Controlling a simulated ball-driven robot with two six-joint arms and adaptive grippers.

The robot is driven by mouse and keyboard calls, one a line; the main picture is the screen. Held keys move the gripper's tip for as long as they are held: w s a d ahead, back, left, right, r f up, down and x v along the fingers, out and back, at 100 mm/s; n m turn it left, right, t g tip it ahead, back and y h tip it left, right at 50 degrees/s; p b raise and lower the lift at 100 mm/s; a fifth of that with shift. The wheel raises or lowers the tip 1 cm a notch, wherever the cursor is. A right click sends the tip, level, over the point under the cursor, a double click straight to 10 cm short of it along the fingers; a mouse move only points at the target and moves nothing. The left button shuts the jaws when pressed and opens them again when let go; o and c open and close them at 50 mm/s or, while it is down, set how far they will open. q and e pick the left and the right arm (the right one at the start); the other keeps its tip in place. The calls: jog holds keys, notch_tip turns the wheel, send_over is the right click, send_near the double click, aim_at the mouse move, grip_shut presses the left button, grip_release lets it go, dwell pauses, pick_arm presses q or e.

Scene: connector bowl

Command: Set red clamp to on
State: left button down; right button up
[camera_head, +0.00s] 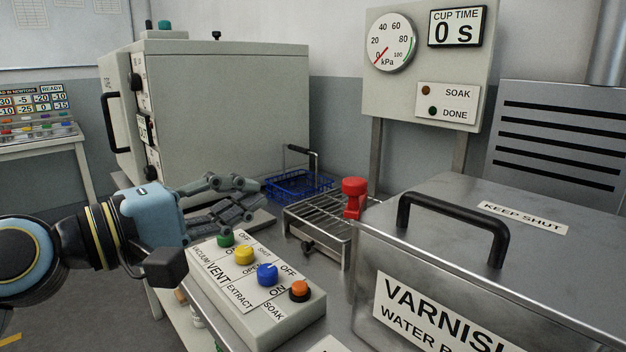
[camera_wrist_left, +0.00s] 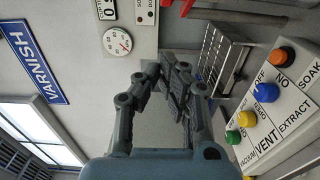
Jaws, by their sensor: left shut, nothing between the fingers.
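The red clamp (camera_head: 353,197) stands upright at the far right end of the wire rack, beside the steel varnish box. It has a round red top on a red body. In the left wrist view a red clamp part (camera_wrist_left: 178,8) is cut off at the top edge. My left gripper (camera_head: 252,197) is shut and empty, above the back of the control box and left of the clamp, well apart from it. Its closed fingers also show in the left wrist view (camera_wrist_left: 173,78). My right gripper is not in view.
The control box (camera_head: 283,330) has green, yellow, blue and orange knobs below my left gripper. The wire rack (camera_head: 312,222) and blue basket (camera_head: 290,186) lie behind. The varnish box handle (camera_head: 455,215) rises at right. A grey oven cabinet (camera_head: 230,95) stands behind left.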

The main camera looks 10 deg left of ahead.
aim_at(357, 191)
pick_arm(q)
jog(key=w+d+p, duration=0.1)
jog(key=w+d, duration=0.5)
jog(key=d, duration=0.1)
jog(key=shift+w+d, duration=0.15)
jog(key=shift+d, duration=0.2)
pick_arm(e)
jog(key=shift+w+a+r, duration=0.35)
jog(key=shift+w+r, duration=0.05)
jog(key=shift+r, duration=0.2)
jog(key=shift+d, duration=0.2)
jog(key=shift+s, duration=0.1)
